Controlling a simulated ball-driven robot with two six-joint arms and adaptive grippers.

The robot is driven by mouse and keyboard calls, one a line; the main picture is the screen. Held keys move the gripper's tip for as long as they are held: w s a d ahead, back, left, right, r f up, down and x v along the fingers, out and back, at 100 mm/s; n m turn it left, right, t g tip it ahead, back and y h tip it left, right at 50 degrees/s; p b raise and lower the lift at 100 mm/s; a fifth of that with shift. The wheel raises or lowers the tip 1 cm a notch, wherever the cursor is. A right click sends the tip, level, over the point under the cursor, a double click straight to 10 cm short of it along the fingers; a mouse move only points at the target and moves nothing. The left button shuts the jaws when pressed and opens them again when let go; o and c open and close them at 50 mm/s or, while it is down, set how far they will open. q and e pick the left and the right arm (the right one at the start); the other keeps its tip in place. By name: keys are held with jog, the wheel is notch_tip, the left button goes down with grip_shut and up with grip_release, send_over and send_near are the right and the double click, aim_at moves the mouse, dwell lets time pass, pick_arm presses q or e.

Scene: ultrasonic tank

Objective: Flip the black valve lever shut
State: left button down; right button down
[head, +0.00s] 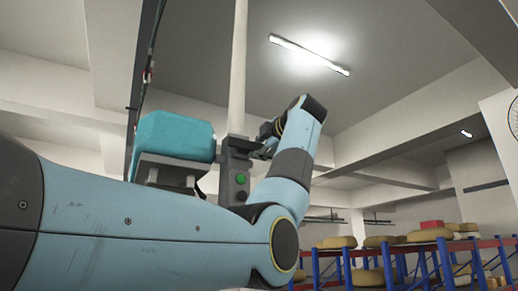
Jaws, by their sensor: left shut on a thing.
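My left gripper (262,146) is small and dark, partly hidden by my own blue wrist. It is at the right side of a grey post-like box (236,175) with a green button (241,179), close to its top. The gripper is shut on a small dark part there. I cannot make out whether that part is the black valve lever, and I see no lever clearly elsewhere. My right gripper is not in view.
A teal rounded housing (175,136) on a grey body stands left of the box. A pale pole (238,65) rises behind it. My left arm covers the lower left.

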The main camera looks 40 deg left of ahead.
pick_arm(q)
jog(key=shift+f, duration=0.1)
jog(key=c, duration=1)
grip_release()
jog(key=shift+c, duration=0.2)
jog(key=shift+d, duration=0.1)
jog(key=v, duration=1.1)
jog(key=shift+d, duration=0.4)
